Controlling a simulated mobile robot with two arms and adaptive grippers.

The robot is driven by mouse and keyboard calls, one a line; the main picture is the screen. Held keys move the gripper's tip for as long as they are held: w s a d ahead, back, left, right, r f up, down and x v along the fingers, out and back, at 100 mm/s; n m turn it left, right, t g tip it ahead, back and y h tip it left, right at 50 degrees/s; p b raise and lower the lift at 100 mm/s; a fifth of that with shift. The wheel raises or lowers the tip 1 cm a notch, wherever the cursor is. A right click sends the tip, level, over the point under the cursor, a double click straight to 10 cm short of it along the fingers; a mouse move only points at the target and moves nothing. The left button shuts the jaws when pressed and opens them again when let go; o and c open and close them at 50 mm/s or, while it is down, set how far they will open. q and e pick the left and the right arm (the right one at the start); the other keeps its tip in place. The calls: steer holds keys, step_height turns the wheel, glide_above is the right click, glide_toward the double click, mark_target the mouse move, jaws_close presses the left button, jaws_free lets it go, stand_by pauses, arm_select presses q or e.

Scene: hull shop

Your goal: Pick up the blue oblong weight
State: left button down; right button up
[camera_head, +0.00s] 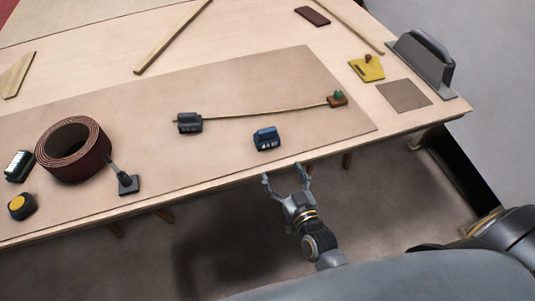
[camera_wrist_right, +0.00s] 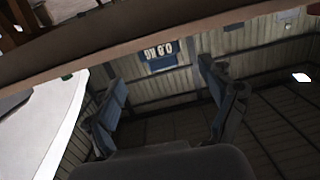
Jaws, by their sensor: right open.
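The blue oblong weight (camera_head: 267,138) lies on the brown mat near the front edge of the table, with pale markings on its front side. My right gripper (camera_head: 285,173) is just off the table's front edge, below and slightly right of the weight in the head view. It is open and empty, apart from the weight. In the right wrist view its two fingers (camera_wrist_right: 160,78) stand wide apart. A blue patch with pale, upside-down lettering (camera_wrist_right: 160,55) shows between them; I cannot tell if it is the weight. My left gripper is not in view.
A dark weight (camera_head: 189,123) sits at the left end of a thin strip (camera_head: 260,111); a brown block (camera_head: 338,100) is at its right end. A dark red coil (camera_head: 73,149) and a small clamp-like tool (camera_head: 126,182) are left. The mat (camera_head: 320,135) is bare around the blue weight.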

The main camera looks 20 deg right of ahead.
step_height(320, 180, up, 4)
steer(key=t, duration=0.1)
glide_toward(267, 129)
steer(key=w, duration=0.3)
steer(key=shift+w+f+m, duration=0.25)
steer(key=shift+w+m, duration=0.05)
steer(key=shift+w+a+r+p, duration=0.1)
steer(key=shift+w+p, duration=0.2)
steer(key=shift+w, duration=0.55)
steer(key=w, duration=0.4)
steer(key=shift+w+a, duration=0.15)
steer(key=shift+w, duration=0.15)
steer(key=c, duration=1.7)
steer(key=shift+r+p, duration=0.2)
steer(key=shift+p, duration=0.1)
jaws_close()
